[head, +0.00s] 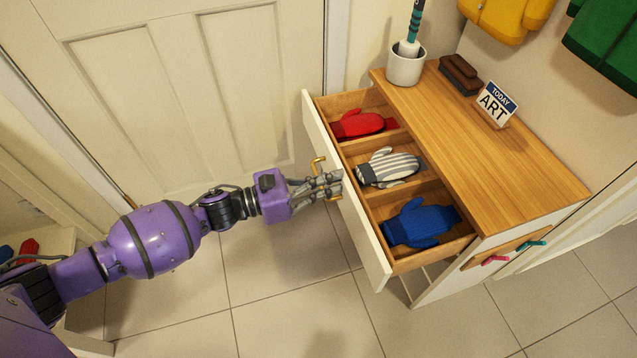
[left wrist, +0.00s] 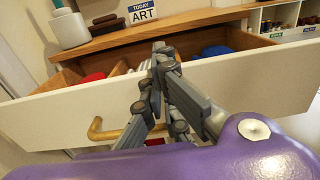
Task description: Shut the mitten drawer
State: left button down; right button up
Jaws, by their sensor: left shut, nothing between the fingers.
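The mitten drawer (head: 347,196) is pulled out from the wooden-topped cabinet, with its white front towards my left arm. Its three compartments hold a red mitten (head: 358,124), a grey striped mitten (head: 388,168) and a blue mitten (head: 422,224). A brass handle (head: 318,165) is on the front; it also shows in the left wrist view (left wrist: 103,133). My left gripper (head: 340,182) is shut and empty, its fingertips at the drawer front beside the handle. In the left wrist view the fingers (left wrist: 160,52) overlap the front's top edge; I cannot tell whether they touch it. My right gripper is not in view.
The cabinet top (head: 460,130) carries a white pot with a brush (head: 406,66), a brown brush (head: 461,75) and an ART sign (head: 494,103). Pegs (head: 495,260) are on the cabinet's near side. A panelled door (head: 190,90) stands behind my arm. The tiled floor (head: 290,290) before the drawer is clear.

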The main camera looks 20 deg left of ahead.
pick_arm(q)
jog(key=b+x, duration=0.2)
jog(key=x, duration=1.3)
jog(key=shift+w+d+b, duration=0.2)
jog(key=shift+b, duration=0.1)
jog(key=shift+a, duration=0.1)
